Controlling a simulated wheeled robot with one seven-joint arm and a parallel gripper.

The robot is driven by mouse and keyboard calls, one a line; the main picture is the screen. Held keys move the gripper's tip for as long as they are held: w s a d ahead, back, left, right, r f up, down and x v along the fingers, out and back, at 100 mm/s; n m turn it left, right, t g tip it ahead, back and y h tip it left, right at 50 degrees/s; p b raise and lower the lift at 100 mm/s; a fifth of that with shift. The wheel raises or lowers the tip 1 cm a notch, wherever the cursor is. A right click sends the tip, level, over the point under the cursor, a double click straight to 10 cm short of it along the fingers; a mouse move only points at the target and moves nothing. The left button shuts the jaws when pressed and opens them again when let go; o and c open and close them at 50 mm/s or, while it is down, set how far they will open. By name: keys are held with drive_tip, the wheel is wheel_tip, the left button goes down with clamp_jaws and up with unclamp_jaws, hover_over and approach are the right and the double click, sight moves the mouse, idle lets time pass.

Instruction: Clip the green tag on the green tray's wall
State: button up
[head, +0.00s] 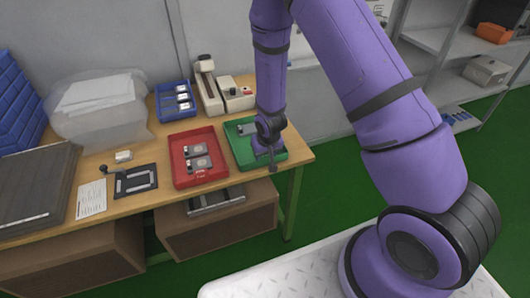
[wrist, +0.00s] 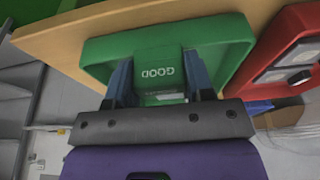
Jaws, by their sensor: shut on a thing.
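The green tray (head: 231,138) stands at the right end of the wooden table. It also shows in the wrist view (wrist: 101,52). My gripper (head: 268,160) is at the tray's near wall, and in the wrist view its two fingers (wrist: 160,80) are closed on the sides of the green tag (wrist: 160,72). The tag reads GOOD, upside down in that view. It overlaps the near wall there; I cannot tell whether it sits on the wall or only in front of it. The tag is too small to make out in the head view.
A red tray (head: 177,160) with grey parts stands just left of the green tray. A blue bin (head: 161,112) and a beige device (head: 208,88) stand behind. A black fixture (head: 136,180) and a paper sheet (head: 92,200) lie farther left. The table's right edge is close.

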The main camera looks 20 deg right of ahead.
drive_tip(key=shift+f, duration=0.25)
drive_tip(key=shift+r, duration=0.45)
idle(0.9)
drive_tip(key=shift+f, duration=0.45)
idle(0.9)
drive_tip(key=o, duration=1)
drive_tip(key=shift+r, duration=3.5)
